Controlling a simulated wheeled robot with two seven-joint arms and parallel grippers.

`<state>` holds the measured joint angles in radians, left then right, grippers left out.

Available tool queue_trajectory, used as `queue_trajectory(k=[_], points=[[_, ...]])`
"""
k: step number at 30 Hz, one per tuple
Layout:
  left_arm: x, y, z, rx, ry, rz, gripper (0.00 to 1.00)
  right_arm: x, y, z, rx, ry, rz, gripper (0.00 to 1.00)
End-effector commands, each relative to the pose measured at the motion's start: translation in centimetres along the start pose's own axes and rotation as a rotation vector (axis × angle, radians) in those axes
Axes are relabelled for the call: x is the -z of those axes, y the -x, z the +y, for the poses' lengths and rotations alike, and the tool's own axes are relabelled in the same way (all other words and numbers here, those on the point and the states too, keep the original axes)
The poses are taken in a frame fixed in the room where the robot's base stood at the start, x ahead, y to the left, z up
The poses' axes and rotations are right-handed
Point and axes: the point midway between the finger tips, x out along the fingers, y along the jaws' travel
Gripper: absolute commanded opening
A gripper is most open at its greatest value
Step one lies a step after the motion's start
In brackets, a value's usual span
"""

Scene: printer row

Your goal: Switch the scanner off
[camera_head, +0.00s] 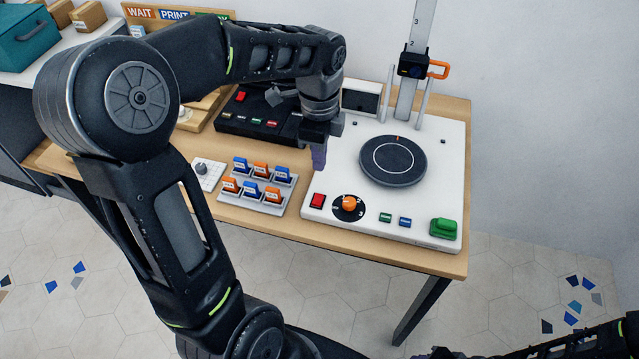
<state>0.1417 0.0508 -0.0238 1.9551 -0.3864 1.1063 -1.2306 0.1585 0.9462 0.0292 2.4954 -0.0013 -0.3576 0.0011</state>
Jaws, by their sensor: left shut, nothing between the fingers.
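The scanner (440,185) appears to be the white machine on the right of the wooden table, with a dark round turntable (393,160) and an upright column bearing a black camera head (412,65). Along its front edge are a red rocker switch (317,201), an orange knob (348,203) on a black dial, small green and blue buttons, and a large green button (444,228). My left gripper (319,158) is shut and empty, pointing down above the scanner's left edge, behind the red switch. My right arm (560,345) shows at the bottom right; its gripper's fingers are not clear.
A black box (262,118) with another red switch stands left of the scanner, partly behind my left arm. A grey tray (268,207) of blue and orange pieces and a white knob panel (207,174) lie in front of it. A wall is behind the table.

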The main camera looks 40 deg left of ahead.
Motion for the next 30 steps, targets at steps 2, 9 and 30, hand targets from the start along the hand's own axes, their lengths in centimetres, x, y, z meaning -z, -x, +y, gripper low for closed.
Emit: queue_trajectory(k=[2,9,30], points=[[0.0,-1.8,0.1,-0.005,-0.001,-0.001,0.00,0.0,0.0,0.0,0.000,0.000,0.000,0.36],[0.0,-6.4,0.1,-0.004,0.000,-0.001,0.00,0.0,0.0,0.0,0.000,0.000,0.000,0.36],[0.0,-9.1,-0.1,-0.010,0.000,-0.001,0.00,0.0,0.3,-0.1,0.000,0.000,0.000,0.36]])
